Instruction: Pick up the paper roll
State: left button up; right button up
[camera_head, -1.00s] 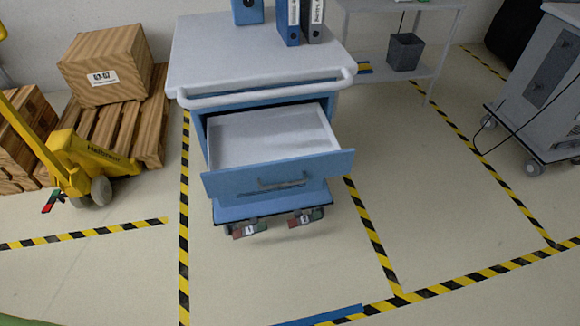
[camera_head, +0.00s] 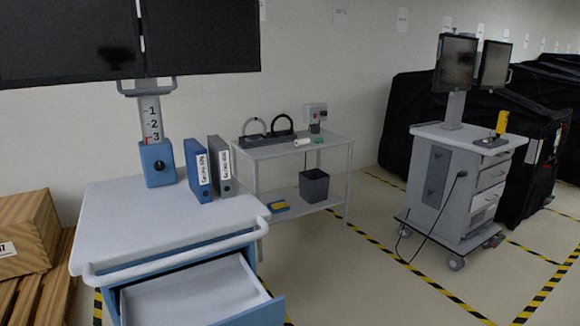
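A small white roll (camera_head: 303,142), which looks like the paper roll, lies on the top of a grey metal table (camera_head: 270,152) against the back wall. A small green item (camera_head: 320,141) is beside its right end. The roll is small in the view, so its details are hard to make out. Neither of my grippers is in view.
A blue-grey cart (camera_head: 140,215) with its empty drawer (camera_head: 190,295) pulled out stands at the front left, bearing two binders (camera_head: 202,175). A dark bin (camera_head: 314,186) sits on the table's lower shelf. A cart with monitors (camera_head: 452,185) stands right. Taped floor between is clear.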

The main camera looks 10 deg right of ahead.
aim_at(298, 143)
jog(key=i+l+z, duration=0.6)
jog(key=i+z, duration=0.15)
jog(key=z, duration=0.15)
jog(key=i+l+z, duration=0.1)
jog(key=i+z, duration=0.35)
jog(key=i+l, duration=0.1)
jog(key=i, duration=0.55)
jog(key=i+l+u, duration=0.15)
jog(key=i, duration=0.5)
jog(key=i+j+u, duration=0.25)
jog(key=i+u, duration=0.15)
jog(key=i+j+u, duration=0.1)
jog(key=i+u, duration=0.3)
jog(key=i, duration=0.15)
jog(key=i+u, duration=0.45)
jog(key=i+l+u, duration=0.25)
jog(key=i+u, duration=0.15)
jog(key=i, duration=0.1)
